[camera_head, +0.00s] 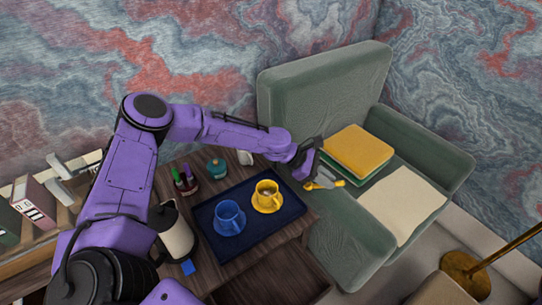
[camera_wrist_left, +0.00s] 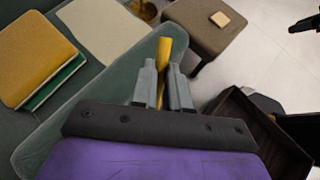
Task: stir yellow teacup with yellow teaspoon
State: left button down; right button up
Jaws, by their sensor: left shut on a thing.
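The yellow teacup (camera_head: 267,189) stands upright on a yellow saucer (camera_head: 276,205) at the right of the dark blue tray (camera_head: 252,235). A brownish liquid seems to show in it. My left gripper (camera_head: 320,182) is right of the cup, past the desk edge and over the sofa's arm. It is shut on the yellow teaspoon (camera_head: 338,182), which also shows between the two grey fingers in the left wrist view (camera_wrist_left: 164,52). The spoon is apart from the cup. Its lower part is partly hidden by the fingers. My right gripper does not show.
A blue cup (camera_head: 229,213) on a blue saucer stands left of the yellow cup. A pen holder (camera_head: 187,185), a teal jar (camera_head: 216,168) and a pale kettle (camera_head: 178,240) stand left of the tray. The green sofa (camera_head: 350,235) adjoins the desk's right side.

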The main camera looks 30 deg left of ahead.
pick_arm(q)
jog(key=n+t, duration=0.1)
jog(key=a+n+t, duration=0.1)
jog(key=shift+w+f+n, duration=0.1)
jog(key=shift+w+n, duration=0.2)
jog(key=n+t+y, duration=0.1)
jog(key=n+t, duration=0.1)
notch_tip(320, 180, up, 6)
jog(key=n+t+y+b, duration=0.2)
jog(key=n+t+y, duration=0.6)
jog(key=n+y, duration=0.9)
send_over(270, 197)
jog(key=x, duration=0.4)
jog(key=m+y, duration=0.2)
notch_tip(270, 197, down, 11)
jog(key=b, duration=1)
jog(key=shift+s+a+f, duration=0.1)
jog(key=shift+f, duration=0.05)
jog(key=shift+a, duration=0.1)
